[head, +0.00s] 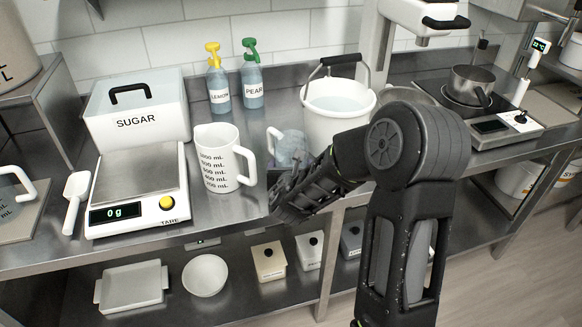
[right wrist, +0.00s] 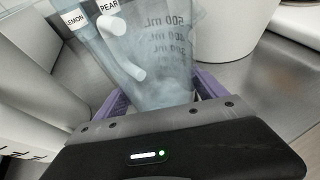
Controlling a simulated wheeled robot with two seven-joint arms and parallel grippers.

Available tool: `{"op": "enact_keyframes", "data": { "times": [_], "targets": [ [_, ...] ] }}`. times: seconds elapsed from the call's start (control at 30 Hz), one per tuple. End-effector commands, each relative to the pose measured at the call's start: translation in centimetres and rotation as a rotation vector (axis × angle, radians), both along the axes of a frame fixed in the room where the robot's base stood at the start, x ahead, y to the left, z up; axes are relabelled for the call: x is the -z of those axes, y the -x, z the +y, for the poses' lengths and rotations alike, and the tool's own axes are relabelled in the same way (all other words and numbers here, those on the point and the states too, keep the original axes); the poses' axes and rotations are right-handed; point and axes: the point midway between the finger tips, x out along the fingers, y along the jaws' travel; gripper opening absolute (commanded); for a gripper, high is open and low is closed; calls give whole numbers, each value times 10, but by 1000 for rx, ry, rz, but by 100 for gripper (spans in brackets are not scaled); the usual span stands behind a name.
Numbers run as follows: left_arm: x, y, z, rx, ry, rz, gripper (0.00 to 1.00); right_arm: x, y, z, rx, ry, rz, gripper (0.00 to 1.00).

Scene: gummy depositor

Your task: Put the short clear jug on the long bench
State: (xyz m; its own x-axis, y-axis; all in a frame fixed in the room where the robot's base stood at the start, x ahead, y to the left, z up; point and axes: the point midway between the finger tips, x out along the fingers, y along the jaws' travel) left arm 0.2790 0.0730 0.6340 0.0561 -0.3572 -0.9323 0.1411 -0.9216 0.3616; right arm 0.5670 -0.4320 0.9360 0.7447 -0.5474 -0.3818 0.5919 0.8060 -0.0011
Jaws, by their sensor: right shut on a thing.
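The short clear jug (head: 290,148) is at the front of the long bench (head: 265,118), between the white measuring jug and the white bucket. It looks upright, with its handle to the left. My right gripper (head: 284,178) is shut on it from the front; the hand and arm hide its lower part. In the right wrist view the jug (right wrist: 150,60) stands between the purple fingers, its mL marks showing. I cannot tell whether its base touches the bench. My left gripper is not in view.
A white measuring jug (head: 217,160) stands close on the left, beside the scale (head: 140,185). A bucket (head: 337,125) of liquid stands close on the right. Lemon (head: 218,88) and pear (head: 252,84) bottles stand behind. Another clear jug (head: 12,203) is at the far left.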

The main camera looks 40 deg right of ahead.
Motion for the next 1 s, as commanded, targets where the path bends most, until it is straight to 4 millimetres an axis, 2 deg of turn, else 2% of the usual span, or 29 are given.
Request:
{"op": "enact_keyframes", "data": {
  "times": [0.43,0.47,0.67,1.0],
  "targets": [
    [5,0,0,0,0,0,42,8,0,0,-1,1,-3,38],
    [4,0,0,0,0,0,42,7,0,0,-1,0,-2,83],
    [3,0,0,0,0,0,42,7,0,0,-1,0,-2,99],
    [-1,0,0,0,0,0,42,4,0,0,-1,0,-1,100]
  ]
}}
